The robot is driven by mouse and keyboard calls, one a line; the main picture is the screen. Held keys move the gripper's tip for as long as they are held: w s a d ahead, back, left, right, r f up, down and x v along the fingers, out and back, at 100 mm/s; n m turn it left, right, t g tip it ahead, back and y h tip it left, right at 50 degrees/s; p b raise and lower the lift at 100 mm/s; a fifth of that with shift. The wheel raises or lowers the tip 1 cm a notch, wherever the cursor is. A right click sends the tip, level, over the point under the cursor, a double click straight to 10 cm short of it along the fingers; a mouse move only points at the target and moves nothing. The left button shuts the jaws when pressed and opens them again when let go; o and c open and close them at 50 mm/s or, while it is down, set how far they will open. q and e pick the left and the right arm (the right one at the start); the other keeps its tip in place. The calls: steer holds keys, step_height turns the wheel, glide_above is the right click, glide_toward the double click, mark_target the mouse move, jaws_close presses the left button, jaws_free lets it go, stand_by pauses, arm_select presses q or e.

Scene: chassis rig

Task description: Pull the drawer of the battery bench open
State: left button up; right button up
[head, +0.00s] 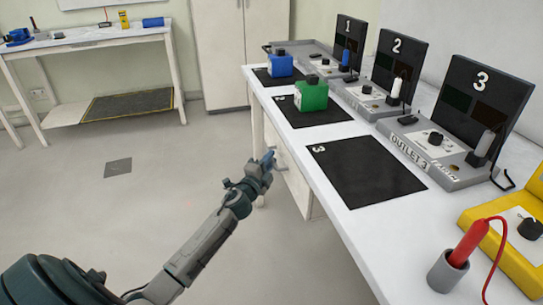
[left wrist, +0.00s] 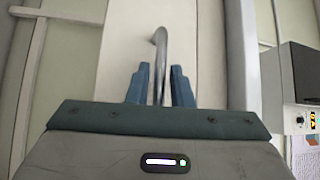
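The battery bench (head: 346,205) has a white top, with a white drawer unit (head: 303,190) under its left edge. My left gripper (head: 266,160) is at the front of this unit, below the bench top. In the left wrist view a curved metal handle (left wrist: 160,50) stands out from a pale drawer front (left wrist: 125,45). The two blue fingers of my left gripper (left wrist: 160,88) are on either side of the handle, with narrow gaps showing, so they look open around it. In the head view the gripper hides most of the handle. My right gripper is not in view.
On the bench stand a blue battery (head: 280,64), a green battery (head: 311,95), black mats, numbered outlet stations and a yellow device (head: 510,225) with a red probe in a grey cup. The floor (head: 130,215) left of the bench is clear. A side table (head: 95,40) stands far left.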

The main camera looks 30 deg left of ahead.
arm_select(q)
steer(key=shift+w, duration=0.65)
jaws_close()
steer(key=shift+s+a, duration=0.1)
